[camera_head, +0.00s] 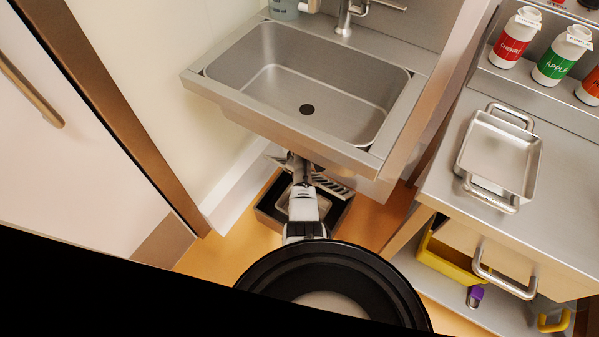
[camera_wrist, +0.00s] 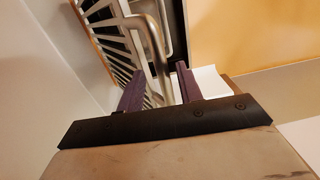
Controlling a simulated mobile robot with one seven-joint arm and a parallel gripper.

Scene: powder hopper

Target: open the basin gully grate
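The slatted metal gully grate (camera_head: 335,186) is at floor level below the basin (camera_head: 310,85). It looks tilted up, with the dark inside of the gully (camera_head: 333,213) showing in front of it. In the wrist view the grate's slats (camera_wrist: 104,42) fill the upper left. A bent metal bar handle (camera_wrist: 156,50) runs from it between my fingers. My gripper (camera_wrist: 160,88) is open, with gaps visible beside the bar. In the head view my arm covers part of the gully, and the fingertips are hard to make out.
The basin's front edge overhangs the gully area. A white wall (camera_wrist: 40,75) is close on the left. A counter with a metal tray (camera_head: 498,155) stands at the right, with a drawer handle (camera_head: 503,275) sticking out. Orange floor (camera_head: 375,222) is clear right of the gully.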

